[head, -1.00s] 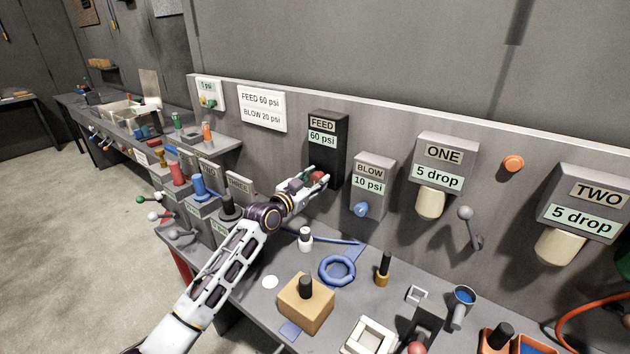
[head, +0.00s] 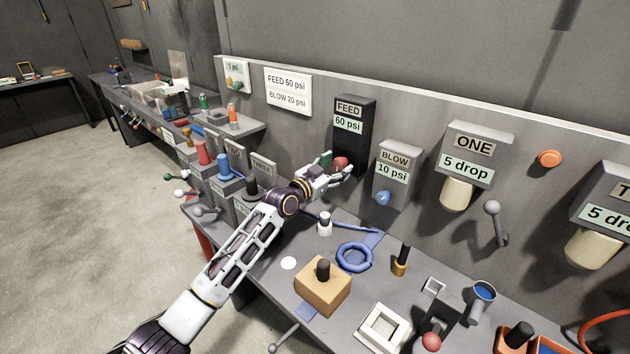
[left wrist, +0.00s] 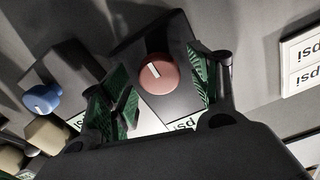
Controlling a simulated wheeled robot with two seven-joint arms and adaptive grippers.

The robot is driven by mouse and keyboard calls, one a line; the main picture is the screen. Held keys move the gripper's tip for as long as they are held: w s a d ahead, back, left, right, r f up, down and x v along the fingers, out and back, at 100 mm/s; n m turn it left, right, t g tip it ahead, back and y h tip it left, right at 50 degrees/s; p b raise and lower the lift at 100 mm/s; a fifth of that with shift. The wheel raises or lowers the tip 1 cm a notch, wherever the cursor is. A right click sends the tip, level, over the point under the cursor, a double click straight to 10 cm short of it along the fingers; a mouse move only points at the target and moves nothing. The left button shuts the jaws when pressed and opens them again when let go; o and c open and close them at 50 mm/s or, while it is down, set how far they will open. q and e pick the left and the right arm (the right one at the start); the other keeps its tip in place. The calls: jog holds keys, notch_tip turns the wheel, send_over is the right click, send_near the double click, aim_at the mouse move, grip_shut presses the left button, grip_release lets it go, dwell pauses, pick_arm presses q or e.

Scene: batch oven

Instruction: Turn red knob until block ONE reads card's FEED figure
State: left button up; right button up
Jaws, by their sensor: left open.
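The red knob (head: 341,163) is on the dark FEED block (head: 351,142), whose display reads 60 psi. In the left wrist view the knob (left wrist: 158,72) has a white pointer mark. My left gripper (head: 336,170) is open at the knob. Its green-padded fingers (left wrist: 164,85) stand on either side, with gaps to the knob in the wrist view. The white card (head: 288,91) reads FEED 60 psi and BLOW 20 psi. Block ONE (head: 474,155) reads 5 drop and has a cream knob below it. My right gripper is out of view.
The BLOW block (head: 397,174), reading 10 psi with a blue knob (head: 383,198), stands close right of the FEED block. A grey lever (head: 494,220) juts out below ONE. A blue ring (head: 354,257) and a tan block (head: 322,287) lie on the bench below my arm.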

pick_arm(q)
jog(key=v, duration=1)
jog(key=shift+s+a, duration=0.15)
jog(key=shift+s, duration=0.15)
dwell(0.5)
